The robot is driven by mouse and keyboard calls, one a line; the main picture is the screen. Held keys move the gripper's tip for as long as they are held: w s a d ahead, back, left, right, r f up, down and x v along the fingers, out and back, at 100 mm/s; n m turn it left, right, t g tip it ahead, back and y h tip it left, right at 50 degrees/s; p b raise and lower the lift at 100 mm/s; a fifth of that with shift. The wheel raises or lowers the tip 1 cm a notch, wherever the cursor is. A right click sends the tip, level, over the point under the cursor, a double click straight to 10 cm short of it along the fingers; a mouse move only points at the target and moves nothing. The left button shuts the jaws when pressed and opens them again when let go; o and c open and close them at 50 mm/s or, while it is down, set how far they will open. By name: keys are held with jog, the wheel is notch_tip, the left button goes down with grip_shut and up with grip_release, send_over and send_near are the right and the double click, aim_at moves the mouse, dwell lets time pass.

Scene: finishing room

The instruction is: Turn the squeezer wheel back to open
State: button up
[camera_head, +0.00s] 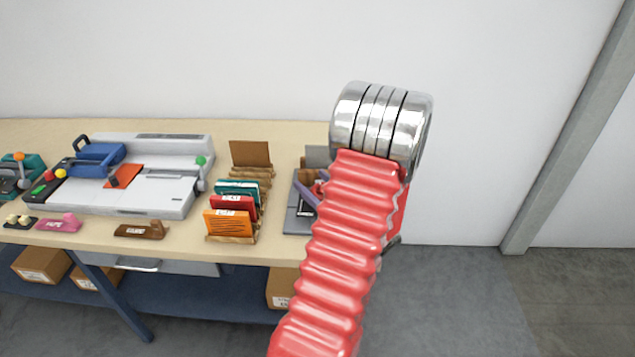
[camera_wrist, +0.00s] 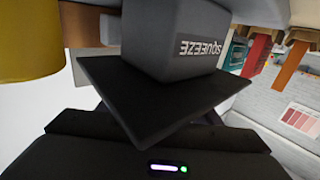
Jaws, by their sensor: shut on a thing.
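The squeezer shows in the wrist view as a dark grey block (camera_wrist: 195,50) with an upside-down SQUEEZE label. In the head view only a grey part of the squeezer (camera_head: 297,220) shows at the bench's right end, behind my arm. My gripper (camera_wrist: 150,90) shows black at the lower middle of the wrist view, right against the block. It is shut on the squeezer wheel, but the fingertips and the wheel are largely hidden, so the wheel's angle cannot be told. In the head view my arm hides the gripper.
A wooden rack (camera_head: 232,239) with coloured cards stands left of the squeezer. A large white machine (camera_head: 165,190) with a blue part is further left. A brown block (camera_head: 140,231) lies near the front edge. A yellow rounded thing (camera_wrist: 30,40) fills the wrist view's upper left.

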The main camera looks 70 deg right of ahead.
jog(key=shift+w+a+r+n+t+y, duration=0.1)
jog(key=shift+w+a+n+t+y, duration=0.1)
jog(key=shift+n+t+y, duration=0.5)
jog(key=o, duration=1)
jog(key=shift+o, duration=0.2)
jog(key=shift+v, duration=0.85)
jog(key=v, duration=1.2)
jog(key=shift+r, duration=0.1)
